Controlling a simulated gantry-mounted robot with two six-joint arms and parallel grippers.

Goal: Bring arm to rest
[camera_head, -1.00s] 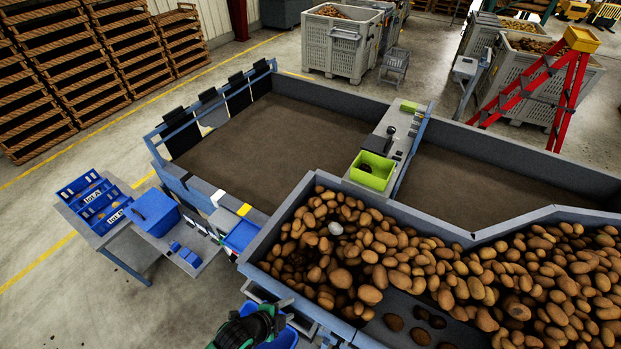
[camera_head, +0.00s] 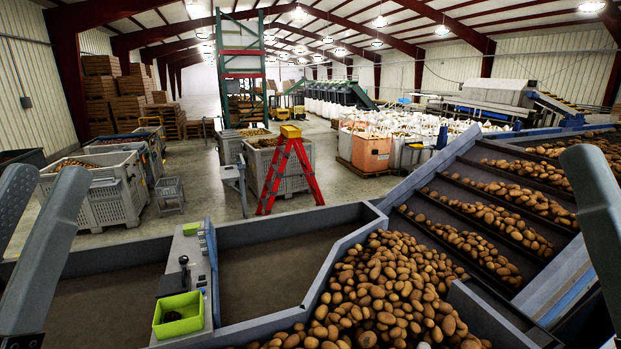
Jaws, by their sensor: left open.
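My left gripper (camera_head: 45,180) is at the left edge, close to the camera. Its two grey fingers point up and stand apart, with nothing between them; the rest of that arm is out of the picture. A single grey part of mine, like a finger, rises at the right edge. I take it as part of my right gripper (camera_head: 598,215); its other finger does not show, so its opening is unclear. Neither gripper touches the grader.
A green bin (camera_head: 178,329) stands on the grey panel between the dark belt sections. Potatoes (camera_head: 385,290) heap in the hopper, with more on the stepped conveyor (camera_head: 480,212). Beyond are a red stepladder (camera_head: 290,172), a grey crate (camera_head: 105,208) and open floor.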

